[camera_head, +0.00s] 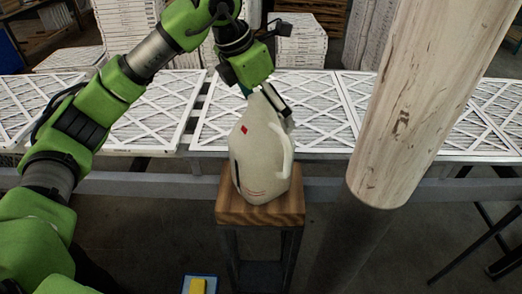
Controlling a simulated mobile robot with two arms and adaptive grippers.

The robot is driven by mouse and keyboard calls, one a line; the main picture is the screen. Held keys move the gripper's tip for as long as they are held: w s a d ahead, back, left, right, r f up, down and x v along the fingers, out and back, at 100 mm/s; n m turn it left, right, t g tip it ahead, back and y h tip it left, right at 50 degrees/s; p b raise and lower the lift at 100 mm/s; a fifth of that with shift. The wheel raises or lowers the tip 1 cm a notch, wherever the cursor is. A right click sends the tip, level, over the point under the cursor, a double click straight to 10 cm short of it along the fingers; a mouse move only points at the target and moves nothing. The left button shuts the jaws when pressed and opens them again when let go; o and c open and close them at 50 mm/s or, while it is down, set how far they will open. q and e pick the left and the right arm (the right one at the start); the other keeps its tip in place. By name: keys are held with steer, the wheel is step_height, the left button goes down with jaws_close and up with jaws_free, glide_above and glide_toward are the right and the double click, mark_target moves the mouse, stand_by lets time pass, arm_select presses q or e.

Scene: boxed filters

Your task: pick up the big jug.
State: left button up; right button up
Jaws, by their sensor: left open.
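The big jug (256,158) is cream-white with a small red mark, a dark strip on its left side and a handle on its right. It stands upright on a small wooden-topped stand (262,212). My left gripper (266,97) is right above the jug, pointing down, with its fingers at the jug's top. The gripper is open. One dark finger lies at the right of the jug's top; the other is mostly hidden, so I cannot tell whether they touch the jug. My right gripper is not in view.
A long table (330,185) behind the stand holds white-framed filters (310,120). A thick wooden post (425,110) stands to the right. A blue tray with a yellow thing (197,286) is low in front. Stacked filters (300,42) stand at the back.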

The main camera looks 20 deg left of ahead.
arm_select(q)
steer(key=shift+f, duration=0.15)
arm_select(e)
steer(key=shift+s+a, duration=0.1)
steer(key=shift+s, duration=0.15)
